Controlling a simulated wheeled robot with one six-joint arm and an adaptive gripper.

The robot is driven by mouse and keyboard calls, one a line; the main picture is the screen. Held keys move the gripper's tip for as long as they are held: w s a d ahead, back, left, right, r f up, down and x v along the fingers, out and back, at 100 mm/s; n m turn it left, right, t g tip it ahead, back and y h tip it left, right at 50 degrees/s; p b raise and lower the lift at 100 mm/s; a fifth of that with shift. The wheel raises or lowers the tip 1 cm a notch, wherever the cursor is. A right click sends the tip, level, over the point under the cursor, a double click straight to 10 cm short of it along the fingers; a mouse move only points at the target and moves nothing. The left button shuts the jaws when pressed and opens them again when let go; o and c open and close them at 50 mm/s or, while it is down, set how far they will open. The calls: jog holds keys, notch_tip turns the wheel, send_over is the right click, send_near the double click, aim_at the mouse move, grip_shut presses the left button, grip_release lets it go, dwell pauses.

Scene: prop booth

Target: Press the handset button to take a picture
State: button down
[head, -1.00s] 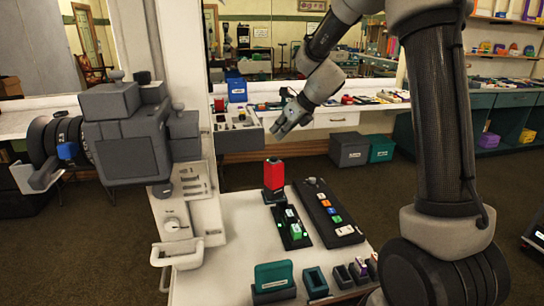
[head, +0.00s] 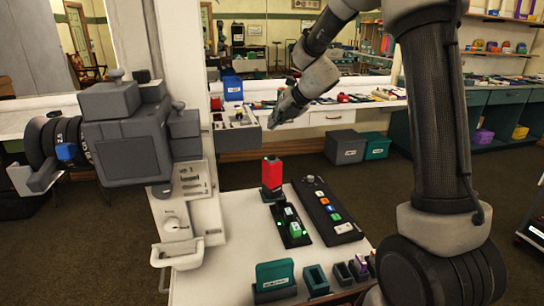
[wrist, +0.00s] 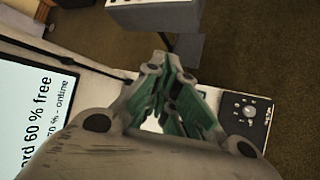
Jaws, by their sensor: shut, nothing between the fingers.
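A red device with a black lower part (head: 272,178) stands upright on the white table (head: 222,262), and may be the handset; its button cannot be made out. A large grey camera (head: 125,135) is mounted on a white column at the left. My gripper (head: 274,122) is shut and empty, held in the air above and beyond the red device, with its fingers pointing down and left. In the wrist view my gripper (wrist: 166,62) shows its green-padded fingers together. The red device does not show in the wrist view.
A black panel with coloured buttons (head: 326,208) and a small black tray (head: 291,226) lie beside the red device. Teal holders (head: 275,276) stand at the front. A lit screen (wrist: 40,115) and a dark dial panel (wrist: 245,113) show in the wrist view.

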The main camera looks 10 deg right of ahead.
jog(key=shift+f, duration=4.1)
jog(key=shift+f, duration=0.15)
jog(key=shift+f, duration=0.25)
jog(key=shift+f, duration=0.4)
jog(key=shift+r, duration=0.85)
jog(key=shift+r, duration=0.1)
jog(key=shift+r, duration=2.4)
